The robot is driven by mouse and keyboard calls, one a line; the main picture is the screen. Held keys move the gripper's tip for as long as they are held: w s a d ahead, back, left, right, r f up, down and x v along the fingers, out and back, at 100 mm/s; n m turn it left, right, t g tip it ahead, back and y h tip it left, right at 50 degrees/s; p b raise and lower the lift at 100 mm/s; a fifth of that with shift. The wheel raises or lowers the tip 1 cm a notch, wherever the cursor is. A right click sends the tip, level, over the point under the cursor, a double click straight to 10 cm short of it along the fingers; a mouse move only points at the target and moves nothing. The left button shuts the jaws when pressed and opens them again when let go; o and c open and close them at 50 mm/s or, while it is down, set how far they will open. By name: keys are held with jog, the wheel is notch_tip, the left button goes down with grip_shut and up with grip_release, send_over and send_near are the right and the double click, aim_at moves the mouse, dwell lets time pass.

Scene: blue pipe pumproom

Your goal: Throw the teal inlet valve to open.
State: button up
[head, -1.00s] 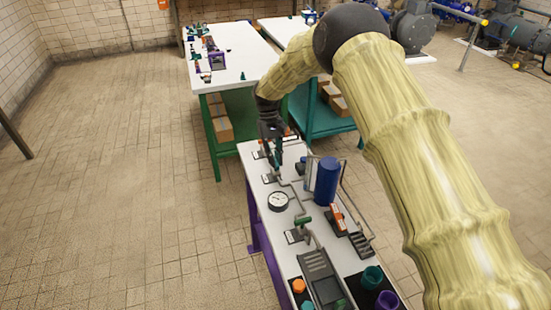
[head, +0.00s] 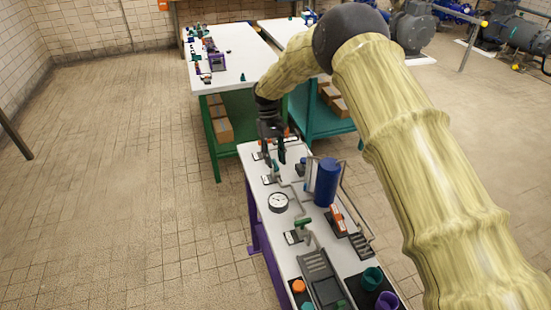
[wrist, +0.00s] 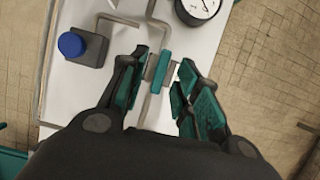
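The teal inlet valve's handle (wrist: 161,73) shows in the wrist view as a short teal bar on a grey pipe. It looks roughly in line with the pipe. My gripper (wrist: 164,62) is open, with one teal-padded finger on each side of the handle and a gap on both sides. I cannot tell the height of the fingertips over it. In the head view my gripper (head: 275,155) points down at the far end of the white bench (head: 262,214), and the small teal valve (head: 275,167) shows just below the fingers, partly hidden.
A round gauge (head: 278,202), a blue tank (head: 327,181) and a green-handled valve (head: 303,222) stand nearer on the bench. In the wrist view a blue knob (wrist: 71,44) on a grey block is left of the fingers. Floor to the left is clear.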

jog(key=v, duration=1.1)
jog(key=shift+r, duration=0.3)
